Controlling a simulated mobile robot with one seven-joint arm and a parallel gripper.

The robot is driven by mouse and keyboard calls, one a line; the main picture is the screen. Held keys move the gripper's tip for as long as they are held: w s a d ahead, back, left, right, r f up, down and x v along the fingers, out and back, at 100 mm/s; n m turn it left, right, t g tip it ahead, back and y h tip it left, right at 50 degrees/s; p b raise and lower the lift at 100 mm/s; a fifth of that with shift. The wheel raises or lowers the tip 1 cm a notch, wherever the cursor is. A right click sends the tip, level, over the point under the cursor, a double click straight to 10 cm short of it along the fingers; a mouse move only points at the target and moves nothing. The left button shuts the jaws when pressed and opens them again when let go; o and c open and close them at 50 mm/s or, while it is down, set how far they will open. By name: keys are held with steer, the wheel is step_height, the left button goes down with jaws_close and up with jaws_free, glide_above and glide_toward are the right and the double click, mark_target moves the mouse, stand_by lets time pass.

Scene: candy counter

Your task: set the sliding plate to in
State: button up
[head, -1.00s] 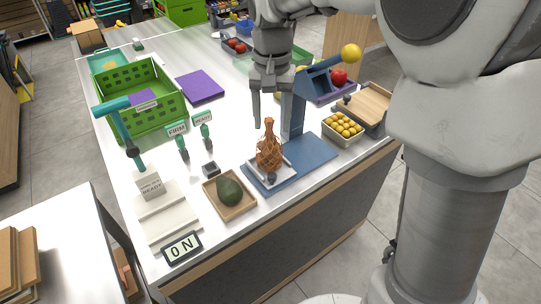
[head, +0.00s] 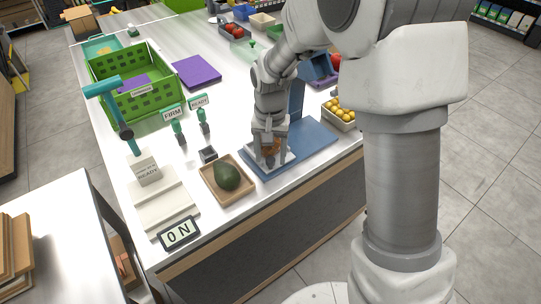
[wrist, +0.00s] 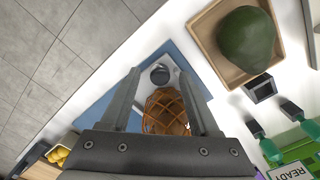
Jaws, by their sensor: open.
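The sliding plate (head: 289,157) is a pale plate at the front left of a blue stand (head: 316,141). A dark round knob (wrist: 160,74) stands at its front end in the wrist view. An orange-brown netted bundle (wrist: 165,112) sits on the plate behind the knob. My gripper (head: 270,159) points down over the plate and is open. In the wrist view its fingers lie on either side of the knob and netting, with a gap showing. Whether they touch the knob I cannot tell. In the head view the gripper hides most of the bundle and the knob.
A wooden tray with an avocado (head: 227,176) is just left of the stand. A small dark block (head: 208,154) and green FIRM (head: 173,113) and READY (head: 199,101) signs stand behind it. A box of yellow fruit (head: 341,114) is at the right.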

steer(key=shift+f, duration=0.15)
steer(key=shift+c, duration=0.4)
jaws_close()
stand_by(1.0)
